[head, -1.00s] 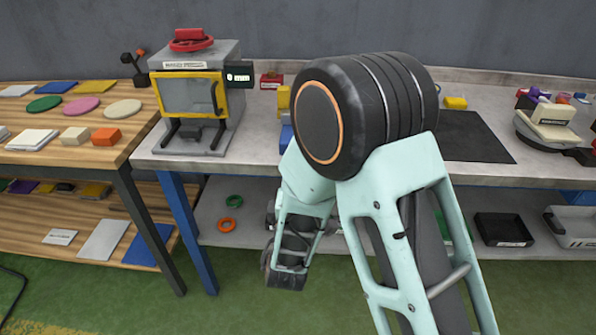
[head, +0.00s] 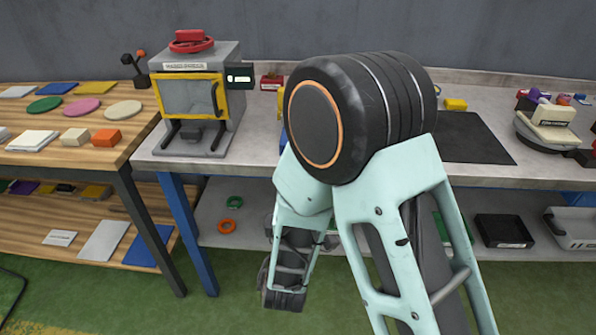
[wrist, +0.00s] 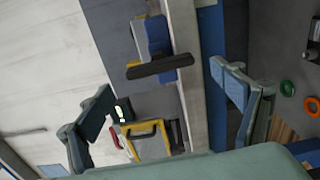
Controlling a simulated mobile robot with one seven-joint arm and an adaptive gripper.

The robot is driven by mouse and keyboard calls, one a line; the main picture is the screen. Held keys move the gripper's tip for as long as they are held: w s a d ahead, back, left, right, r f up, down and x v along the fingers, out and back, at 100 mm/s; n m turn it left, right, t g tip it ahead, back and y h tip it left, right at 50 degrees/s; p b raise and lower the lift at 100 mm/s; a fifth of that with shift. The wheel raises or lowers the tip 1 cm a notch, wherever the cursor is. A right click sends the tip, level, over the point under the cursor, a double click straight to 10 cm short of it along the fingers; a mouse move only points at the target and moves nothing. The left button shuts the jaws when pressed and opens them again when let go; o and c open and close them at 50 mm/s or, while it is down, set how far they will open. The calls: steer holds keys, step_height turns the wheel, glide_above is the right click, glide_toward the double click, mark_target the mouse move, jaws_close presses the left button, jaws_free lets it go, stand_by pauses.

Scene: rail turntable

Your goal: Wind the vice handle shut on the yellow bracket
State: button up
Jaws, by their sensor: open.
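In the wrist view, the blue vice (wrist: 156,34) stands at the bench edge, seen turned sideways. A long dark bar, which looks like the vice handle (wrist: 160,68), lies across its front. A thin strip of yellow, probably the yellow bracket (wrist: 182,58), shows beside the bar. Whether the vice jaws touch it cannot be told. My gripper (wrist: 162,82) is open, its two fingers wide apart either side of the handle, with nothing between them in contact.
A grey machine with a yellow-framed door (head: 190,97) and red top wheel (head: 190,41) stands left on the bench. A dark mat (head: 470,137) lies to the right. Green (head: 234,201) and orange (head: 227,226) rings lie on the lower shelf.

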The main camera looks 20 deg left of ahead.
steer(key=v, duration=0.8)
steer(key=shift+s, duration=0.3)
